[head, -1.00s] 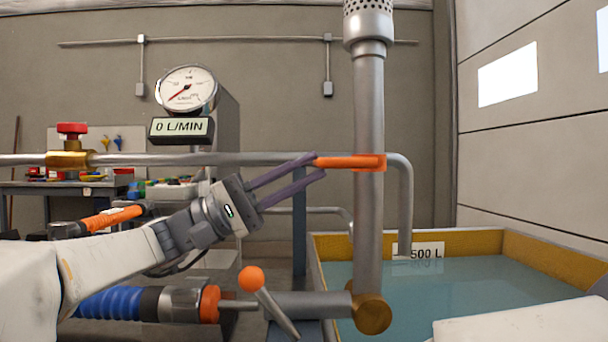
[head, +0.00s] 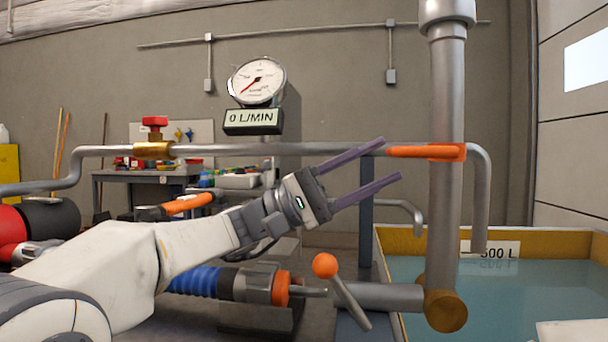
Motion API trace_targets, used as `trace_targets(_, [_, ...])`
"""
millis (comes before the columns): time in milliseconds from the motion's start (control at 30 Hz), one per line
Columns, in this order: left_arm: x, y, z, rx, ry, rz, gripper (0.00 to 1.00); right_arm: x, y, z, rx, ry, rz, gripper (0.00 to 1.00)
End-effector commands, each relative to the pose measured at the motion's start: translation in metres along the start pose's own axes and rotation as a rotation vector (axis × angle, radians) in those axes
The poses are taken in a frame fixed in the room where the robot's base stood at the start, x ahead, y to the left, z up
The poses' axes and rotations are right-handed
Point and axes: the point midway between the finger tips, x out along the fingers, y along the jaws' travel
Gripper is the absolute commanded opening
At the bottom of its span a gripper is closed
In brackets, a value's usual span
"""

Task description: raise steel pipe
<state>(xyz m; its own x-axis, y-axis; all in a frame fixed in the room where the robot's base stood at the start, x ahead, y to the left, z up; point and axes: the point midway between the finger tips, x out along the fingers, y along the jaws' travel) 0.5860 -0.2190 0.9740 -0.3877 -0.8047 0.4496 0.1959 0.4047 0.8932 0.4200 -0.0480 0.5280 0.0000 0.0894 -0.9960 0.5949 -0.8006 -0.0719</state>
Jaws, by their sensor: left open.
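The steel pipe (head: 444,210) stands upright at the right of the head view. Its lower end meets a brass elbow joint (head: 446,311). An orange handle (head: 425,152) sticks out to the left from a collar on the pipe. My left gripper (head: 392,160) is open and empty. Its two purple fingers point up and to the right, beside the handle's left end and a little below it. I cannot tell whether the upper finger touches the handle. The pipe's top is cut off by the frame. My right gripper is not in view.
A tank of water (head: 500,290) with yellow walls lies behind and right of the pipe. An orange-knobbed lever (head: 325,265) and a blue hose (head: 195,279) are below my arm. A horizontal pipe (head: 260,149) runs behind, under a gauge (head: 257,80) above a 0 L/MIN display.

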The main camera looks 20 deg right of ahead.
Motion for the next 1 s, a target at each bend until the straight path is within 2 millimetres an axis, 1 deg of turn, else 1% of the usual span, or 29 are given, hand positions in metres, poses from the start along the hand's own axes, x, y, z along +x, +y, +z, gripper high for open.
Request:
trace_targets(167, [-0.026,0.002,-0.001,-0.002,0.006,0.0,0.48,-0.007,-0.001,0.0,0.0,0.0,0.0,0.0])
trace_targets(267, [-0.05,0.002,-0.001,-0.004,0.007,-0.001,0.48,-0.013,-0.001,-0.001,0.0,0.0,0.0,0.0])
trace_targets(300, [-0.058,0.009,-0.001,0.0,0.006,-0.002,0.48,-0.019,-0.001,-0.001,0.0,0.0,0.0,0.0])
trace_targets(400, [-0.081,0.021,-0.001,-0.001,0.007,-0.001,0.48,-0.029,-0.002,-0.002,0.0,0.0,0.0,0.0])
trace_targets(600, [-0.122,0.04,-0.001,-0.001,0.007,-0.001,0.48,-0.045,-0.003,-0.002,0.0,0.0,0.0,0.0])
trace_targets(700, [-0.137,0.047,0.0,-0.001,0.005,-0.001,0.48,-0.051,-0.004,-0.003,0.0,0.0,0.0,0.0])
trace_targets(800, [-0.148,0.051,-0.001,-0.001,0.004,-0.002,0.48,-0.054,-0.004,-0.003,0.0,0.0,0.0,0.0])
trace_targets(1000, [-0.155,0.053,0.0,-0.001,0.0,-0.002,0.48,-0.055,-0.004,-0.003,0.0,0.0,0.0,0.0])
